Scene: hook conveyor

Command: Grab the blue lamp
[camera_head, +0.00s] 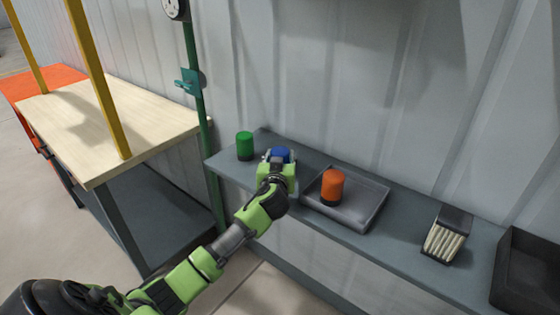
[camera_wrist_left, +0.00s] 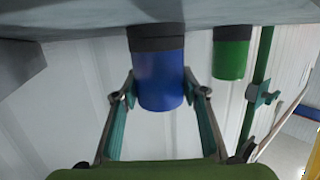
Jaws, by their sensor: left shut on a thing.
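The blue lamp (camera_head: 281,154) is a short cylinder on the grey shelf, between the green lamp and the tray. In the left wrist view, which looks upside down, the blue lamp (camera_wrist_left: 160,78) has a dark base against the shelf. My left gripper (camera_head: 274,160) is at the lamp, with one finger on each side of it. Its fingers show in the left wrist view (camera_wrist_left: 160,95) and are shut on the lamp. In the head view the gripper hides the lamp's lower part. My right gripper is not in view.
A green lamp (camera_head: 245,146) stands close by on the left. An orange lamp (camera_head: 333,184) stands in a grey tray (camera_head: 366,205) on the right. A brush-like block (camera_head: 446,236) and a dark bin (camera_head: 528,262) are farther right. A green pole (camera_head: 199,110) and wooden table (camera_head: 110,125) are left.

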